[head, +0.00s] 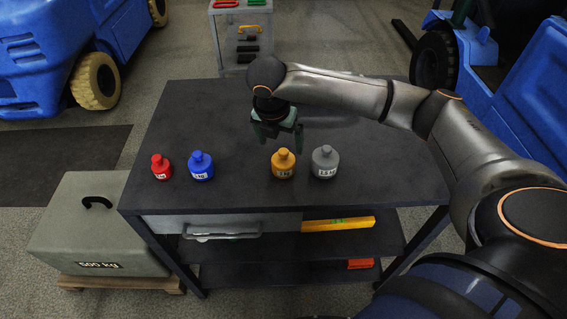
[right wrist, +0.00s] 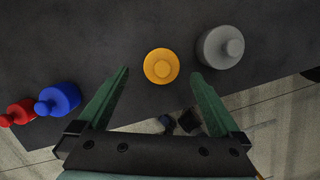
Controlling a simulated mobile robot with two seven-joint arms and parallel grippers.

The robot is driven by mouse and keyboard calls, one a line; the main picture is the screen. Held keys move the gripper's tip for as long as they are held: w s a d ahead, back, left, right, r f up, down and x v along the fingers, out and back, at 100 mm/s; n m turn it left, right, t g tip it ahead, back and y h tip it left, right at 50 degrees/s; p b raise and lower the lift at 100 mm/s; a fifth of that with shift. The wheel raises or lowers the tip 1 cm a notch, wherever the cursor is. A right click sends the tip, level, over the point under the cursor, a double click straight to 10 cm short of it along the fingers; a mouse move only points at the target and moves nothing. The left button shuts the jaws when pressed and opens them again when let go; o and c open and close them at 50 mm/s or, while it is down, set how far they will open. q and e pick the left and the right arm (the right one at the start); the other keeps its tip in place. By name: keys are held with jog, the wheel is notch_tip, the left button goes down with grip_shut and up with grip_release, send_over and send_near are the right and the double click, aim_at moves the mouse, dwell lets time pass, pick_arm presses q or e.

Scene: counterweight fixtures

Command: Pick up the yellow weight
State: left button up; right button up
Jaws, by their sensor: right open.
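The yellow weight (head: 283,164) stands upright on the dark table, between the blue and grey weights. In the right wrist view the yellow weight (right wrist: 161,66) is seen from above, just beyond and between the fingertips. My right gripper (head: 280,138) is open and empty, pointing down above the table, behind the yellow weight in the head view. In the right wrist view its two green fingers (right wrist: 160,74) are spread wide and do not touch the weight. My left gripper is not in view.
A grey weight (head: 325,162) stands close to the right of the yellow one. A blue weight (head: 201,166) and a red weight (head: 161,167) stand to the left. The dark table (head: 370,185) is otherwise clear.

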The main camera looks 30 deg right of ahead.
aim_at(285, 158)
jog(key=x, duration=0.8)
jog(key=shift+s, duration=0.2)
grip_shut()
jog(key=shift+w+r, duration=0.1)
jog(key=shift+r, duration=0.1)
dwell(0.6)
